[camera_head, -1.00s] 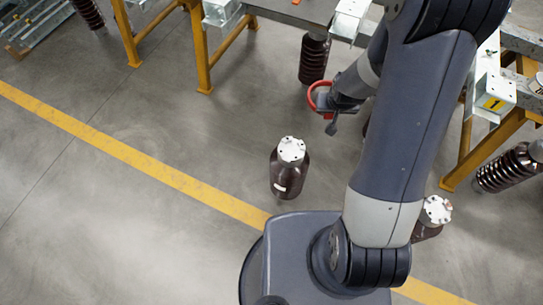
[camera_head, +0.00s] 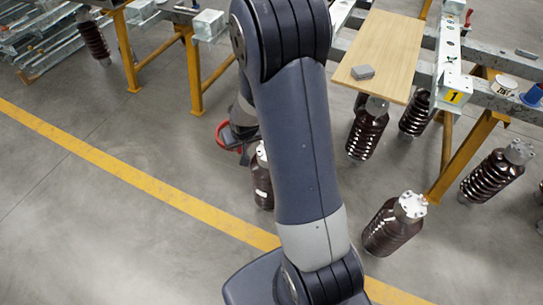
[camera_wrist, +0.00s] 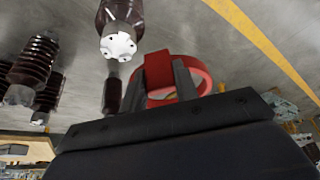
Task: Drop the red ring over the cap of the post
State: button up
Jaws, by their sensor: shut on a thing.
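The red ring (camera_head: 222,140) is held by my gripper (camera_head: 238,138), to the left of a dark brown post (camera_head: 262,188) in the head view. That post has a white cap (camera_head: 261,155); my arm covers its right part. In the wrist view the ring (camera_wrist: 203,78) sits upright in the picture between my gripper's fingers (camera_wrist: 168,80), which are shut on its red block-like part. The post (camera_wrist: 122,12) and its white cap with holes (camera_wrist: 118,45) show up and left of the ring, apart from it. The ring's height above the floor is unclear.
Another brown post (camera_head: 388,232) with a white cap stands right of my arm. Several ribbed brown insulators (camera_head: 367,133) stand or hang near the steel frames with yellow legs (camera_head: 193,68). A wooden board (camera_head: 385,50) lies at the back. The floor at left, with a yellow line (camera_head: 130,170), is clear.

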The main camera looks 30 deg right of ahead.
jog(key=w+d+f+m+h+b, duration=0.1)
jog(key=w+d+f+m+b, duration=0.2)
jog(key=d+f+b, duration=0.9)
jog(key=w+f+b, duration=0.1)
jog(key=w+b, duration=0.1)
jog(key=b, duration=0.6)
jog(key=shift+d+f, duration=0.15)
jog(key=shift+f, duration=0.05)
jog(key=shift+s+f+b, duration=0.1)
jog(key=shift+f+b, duration=1.9)
jog(key=shift+f, duration=0.9)
jog(key=shift+f+b, duration=3.3)
jog(key=shift+f, duration=1.5)
